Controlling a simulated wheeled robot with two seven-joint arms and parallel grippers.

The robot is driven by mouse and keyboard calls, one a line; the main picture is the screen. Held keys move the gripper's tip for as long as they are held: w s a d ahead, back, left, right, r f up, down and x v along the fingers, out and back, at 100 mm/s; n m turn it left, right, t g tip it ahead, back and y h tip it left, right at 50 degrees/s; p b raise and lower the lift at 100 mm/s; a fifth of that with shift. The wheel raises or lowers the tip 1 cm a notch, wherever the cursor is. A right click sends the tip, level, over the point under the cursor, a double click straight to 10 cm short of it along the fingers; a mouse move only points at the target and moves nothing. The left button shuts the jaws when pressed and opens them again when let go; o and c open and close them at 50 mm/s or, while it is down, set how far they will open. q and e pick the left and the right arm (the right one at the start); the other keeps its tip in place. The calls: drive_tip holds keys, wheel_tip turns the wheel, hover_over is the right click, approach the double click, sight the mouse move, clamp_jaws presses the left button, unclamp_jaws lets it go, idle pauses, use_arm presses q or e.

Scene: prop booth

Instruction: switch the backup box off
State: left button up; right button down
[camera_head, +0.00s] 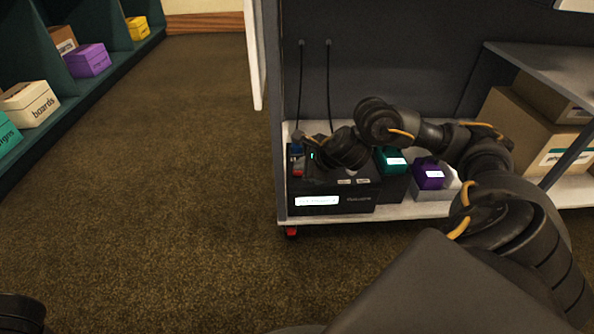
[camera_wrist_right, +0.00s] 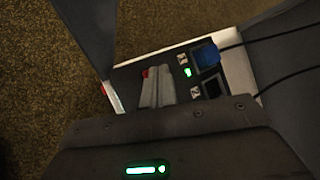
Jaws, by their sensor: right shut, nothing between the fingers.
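The backup box appears to be the black box (camera_head: 330,203) with a lit white label on its front, at the left end of the low shelf. Its top panel shows in the right wrist view, with a blue plug (camera_wrist_right: 207,55), a black plug or socket (camera_wrist_right: 211,88) and a lit green light (camera_wrist_right: 187,72). A red part (camera_wrist_right: 145,73), possibly the switch, shows at my fingertips and is mostly hidden. My right gripper (camera_wrist_right: 153,78) is shut and empty, over the panel; I cannot tell if it touches. My left gripper is out of view.
Two black cords (camera_head: 328,85) run up the back wall. A teal box (camera_head: 391,160) and a purple box (camera_head: 430,174) stand right of the black box. Cardboard boxes (camera_head: 523,126) are farther right. The shelf's left upright (camera_head: 272,90) is close. The carpet (camera_head: 170,200) at left is clear.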

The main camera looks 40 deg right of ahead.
drive_tip(key=shift+f, duration=0.15)
idle(0.4)
drive_tip(key=shift+f+b, duration=0.35)
drive_tip(key=shift+b, duration=0.15)
